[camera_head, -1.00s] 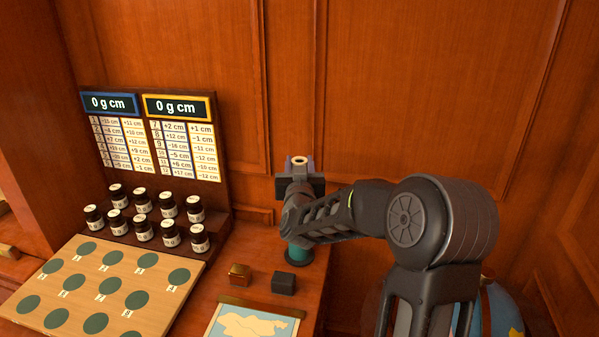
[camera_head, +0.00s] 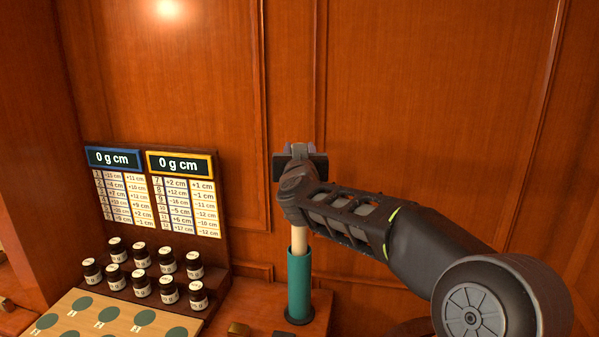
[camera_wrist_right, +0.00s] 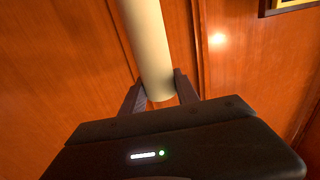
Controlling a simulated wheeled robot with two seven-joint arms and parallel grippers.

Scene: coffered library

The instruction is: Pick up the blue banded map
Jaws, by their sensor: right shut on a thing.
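A cream rolled map (camera_head: 299,240) stands upright, its lower end inside a teal tube holder (camera_head: 299,285) on the desk. My right gripper (camera_head: 298,152) is shut on the map's upper part, above the holder's mouth. In the right wrist view the plain cream roll (camera_wrist_right: 150,45) passes between the two dark fingers (camera_wrist_right: 160,88). No blue band shows on the visible part of the map; part of it is hidden by the gripper and wrist. My left gripper is not in view.
A board with two "0 g cm" displays (camera_head: 180,164) stands to the left. Several dark jars (camera_head: 167,289) are in front of it, with a wooden board of green discs (camera_head: 100,315) nearer. Wood panelling (camera_head: 420,100) rises behind.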

